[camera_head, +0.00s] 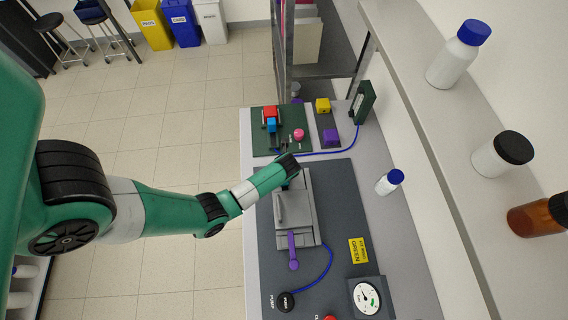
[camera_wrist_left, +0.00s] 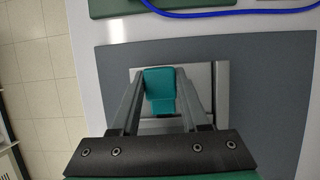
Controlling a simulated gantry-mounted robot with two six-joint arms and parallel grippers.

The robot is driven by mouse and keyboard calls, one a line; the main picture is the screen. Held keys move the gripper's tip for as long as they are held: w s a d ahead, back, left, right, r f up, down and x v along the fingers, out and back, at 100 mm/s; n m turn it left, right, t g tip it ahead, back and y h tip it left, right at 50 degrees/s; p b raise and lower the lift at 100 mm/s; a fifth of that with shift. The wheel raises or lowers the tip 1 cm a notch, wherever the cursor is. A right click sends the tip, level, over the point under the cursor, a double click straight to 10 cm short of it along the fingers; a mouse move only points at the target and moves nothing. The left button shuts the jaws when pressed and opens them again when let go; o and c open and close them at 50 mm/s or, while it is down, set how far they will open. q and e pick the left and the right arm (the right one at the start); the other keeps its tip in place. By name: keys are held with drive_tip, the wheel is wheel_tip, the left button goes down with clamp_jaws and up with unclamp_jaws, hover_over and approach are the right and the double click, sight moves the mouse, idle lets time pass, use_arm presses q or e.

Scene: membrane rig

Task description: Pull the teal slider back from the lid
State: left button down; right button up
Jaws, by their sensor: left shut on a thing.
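The teal slider (camera_wrist_left: 160,88) shows in the left wrist view, between the two fingers of my left gripper (camera_wrist_left: 160,76). The gripper is shut on it. In the wrist view the fingers cover part of the light plate around the slider. My right gripper is not in view.
A green board (camera_head: 264,140) with red, blue and pink parts lies beyond the rig. A blue cable runs along the bench. A pressure gauge (camera_head: 367,298), a yellow label (camera_head: 359,250) and a blue-capped bottle (camera_head: 389,182) stand or lie to the right. A shelf holds more bottles.

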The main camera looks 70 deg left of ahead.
use_arm(q)
drive_tip(key=shift+c, duration=2)
unclamp_jaws()
drive_tip(key=shift+a, duration=0.2)
drive_tip(key=p+v, duration=0.3)
drive_tip(key=v, duration=0.8)
drive_tip(key=shift+r, duration=0.3)
drive_tip(key=shift+d, duration=0.15)
